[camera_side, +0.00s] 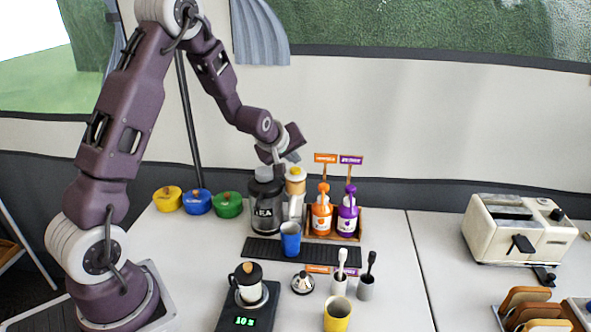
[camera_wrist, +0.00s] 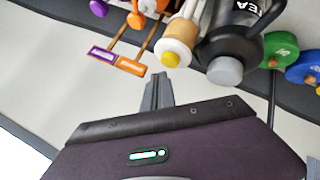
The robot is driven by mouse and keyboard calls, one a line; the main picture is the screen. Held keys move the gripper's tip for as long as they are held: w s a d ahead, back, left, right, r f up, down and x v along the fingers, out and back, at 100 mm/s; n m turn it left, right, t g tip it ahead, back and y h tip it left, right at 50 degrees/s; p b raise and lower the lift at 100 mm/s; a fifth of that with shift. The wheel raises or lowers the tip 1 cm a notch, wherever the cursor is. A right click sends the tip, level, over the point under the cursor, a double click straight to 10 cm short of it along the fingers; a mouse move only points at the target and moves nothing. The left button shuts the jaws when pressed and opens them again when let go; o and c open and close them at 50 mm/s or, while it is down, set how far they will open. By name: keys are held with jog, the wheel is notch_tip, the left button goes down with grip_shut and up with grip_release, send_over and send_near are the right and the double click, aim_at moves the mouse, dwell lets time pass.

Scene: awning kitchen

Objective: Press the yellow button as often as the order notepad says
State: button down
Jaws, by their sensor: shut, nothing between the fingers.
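The yellow button (camera_wrist: 171,59) tops a pale dispenser with a wooden collar (camera_wrist: 180,38). In the side view the dispenser (camera_side: 296,184) stands just right of the dark tea urn (camera_side: 265,207). My gripper (camera_side: 279,163) is above the urn and dispenser. In the wrist view its fingers (camera_wrist: 157,92) are shut and empty, with the button just beyond the tips and apart from them in the picture. I cannot make out an order notepad in either view.
A blue cup (camera_side: 290,239) stands at the black drip mat (camera_side: 262,250). Orange (camera_side: 321,213) and purple (camera_side: 347,216) pump bottles stand in a wooden rack to the right, with small signs above. Coloured pots (camera_side: 197,202) are at left.

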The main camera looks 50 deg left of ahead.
aim_at(294, 171)
jog(key=shift+r, duration=2.5)
jog(key=s+d+r+m+h, duration=0.3)
jog(key=s+d+r+m, duration=0.3)
jog(key=s+d+r, duration=0.55)
jog(key=s+d+m+g, duration=0.1)
jog(key=s+d+m, duration=0.1)
jog(key=s, duration=0.5)
jog(key=s+d+f+m, duration=0.1)
jog(key=s+d+m, duration=0.2)
jog(key=s, duration=0.4)
jog(key=s+d+f+m+g+h, duration=0.1)
jog(key=s+d+m, duration=0.2)
jog(key=s, duration=0.5)
jog(key=shift+d+g, duration=0.3)
jog(key=shift+d, duration=0.55)
